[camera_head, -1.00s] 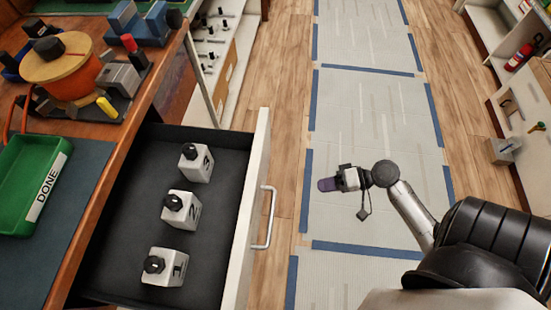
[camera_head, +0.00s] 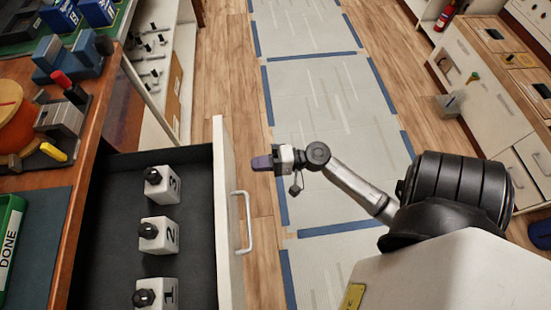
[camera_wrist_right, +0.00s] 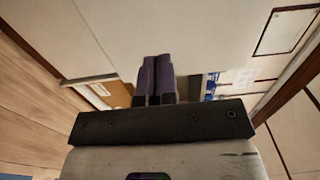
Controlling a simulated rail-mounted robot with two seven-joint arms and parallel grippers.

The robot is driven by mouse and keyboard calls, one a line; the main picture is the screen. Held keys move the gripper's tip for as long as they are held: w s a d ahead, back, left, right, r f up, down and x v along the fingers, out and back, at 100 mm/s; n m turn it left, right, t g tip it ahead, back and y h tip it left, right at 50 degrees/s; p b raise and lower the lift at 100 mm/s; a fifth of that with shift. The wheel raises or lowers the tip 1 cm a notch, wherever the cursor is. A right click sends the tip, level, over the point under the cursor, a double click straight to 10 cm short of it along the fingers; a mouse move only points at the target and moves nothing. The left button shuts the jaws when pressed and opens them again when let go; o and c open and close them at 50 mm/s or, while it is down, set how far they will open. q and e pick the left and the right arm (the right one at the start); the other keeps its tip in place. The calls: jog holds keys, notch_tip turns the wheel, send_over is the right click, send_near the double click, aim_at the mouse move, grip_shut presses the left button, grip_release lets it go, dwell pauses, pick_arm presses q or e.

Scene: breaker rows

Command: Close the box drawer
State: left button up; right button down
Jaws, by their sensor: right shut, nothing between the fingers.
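The box drawer (camera_head: 222,230) is pulled out from under the wooden workbench on the left of the head view. It has a dark interior, a white front panel and a pale bar handle (camera_head: 243,222). White blocks with black knobs, marked 3 (camera_head: 161,184), 2 (camera_head: 159,235) and 1 (camera_head: 157,293), stand in a row inside. My right gripper (camera_head: 262,163) has purple fingers and is shut and empty. In the picture it is right of the drawer front, above the handle, apart from both. Its closed fingers (camera_wrist_right: 155,78) show in the right wrist view. My left gripper is not in view.
A green DONE tray (camera_head: 8,235) and clutter lie on the workbench (camera_head: 60,180). Shelving (camera_head: 155,50) stands behind the drawer. White cabinets (camera_head: 490,100) line the right side. The floor between, with blue-taped grey mats (camera_head: 320,95), looks clear.

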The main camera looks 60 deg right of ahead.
aim_at(232, 167)
jog(key=shift+p+x, duration=0.35)
jog(key=shift+x, duration=2.2)
jog(key=shift+w+a, duration=0.1)
